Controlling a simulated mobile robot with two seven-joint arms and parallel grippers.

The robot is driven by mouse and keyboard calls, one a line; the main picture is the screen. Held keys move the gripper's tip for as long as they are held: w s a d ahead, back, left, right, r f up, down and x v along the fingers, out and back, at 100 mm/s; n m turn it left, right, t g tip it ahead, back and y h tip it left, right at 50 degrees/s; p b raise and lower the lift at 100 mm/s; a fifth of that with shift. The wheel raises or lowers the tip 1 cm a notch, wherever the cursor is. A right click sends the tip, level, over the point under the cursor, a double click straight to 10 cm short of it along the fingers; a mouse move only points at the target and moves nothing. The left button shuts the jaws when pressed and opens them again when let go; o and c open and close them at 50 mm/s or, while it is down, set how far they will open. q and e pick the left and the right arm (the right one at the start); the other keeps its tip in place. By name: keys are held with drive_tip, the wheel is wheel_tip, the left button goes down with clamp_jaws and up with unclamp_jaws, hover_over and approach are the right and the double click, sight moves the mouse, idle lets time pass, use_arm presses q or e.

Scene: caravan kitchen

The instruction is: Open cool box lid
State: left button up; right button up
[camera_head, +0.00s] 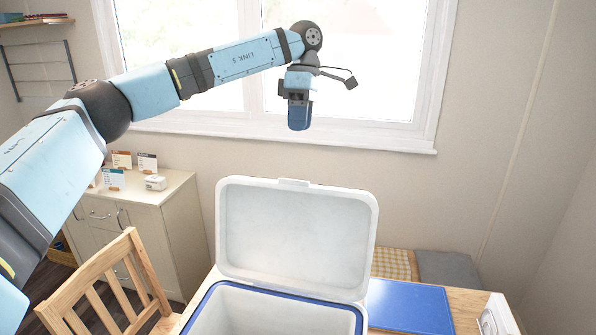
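The cool box (262,312) stands on the wooden table at the bottom middle of the head view. It has white walls and a blue rim, and its inside looks empty where it shows. Its white lid (297,237) stands raised at the back edge, upright and leaning slightly back. My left gripper (299,118) hangs above and behind the lid, in front of the window, pointing down and clear of the lid. Its fingers are seen edge-on, so their gap does not show. My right gripper is out of view.
A blue board (409,305) lies on the table (463,305) right of the cool box, with a white object (497,315) at the table's right. A wooden chair (110,285) stands left. A cabinet (150,220) with small cards is behind it.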

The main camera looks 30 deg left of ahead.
sight(295, 185)
use_arm(q)
drive_tip(key=p+x, duration=0.1)
drive_tip(key=x, duration=0.4)
drive_tip(key=p+x, duration=0.1)
drive_tip(key=x, duration=0.4)
drive_tip(key=shift+s+d+f, duration=0.1)
drive_tip(key=shift+s+f, duration=0.35)
drive_tip(key=shift+f, duration=0.35)
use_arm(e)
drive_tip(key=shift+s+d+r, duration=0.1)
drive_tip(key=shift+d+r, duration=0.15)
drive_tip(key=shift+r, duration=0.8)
use_arm(q)
clamp_jaws()
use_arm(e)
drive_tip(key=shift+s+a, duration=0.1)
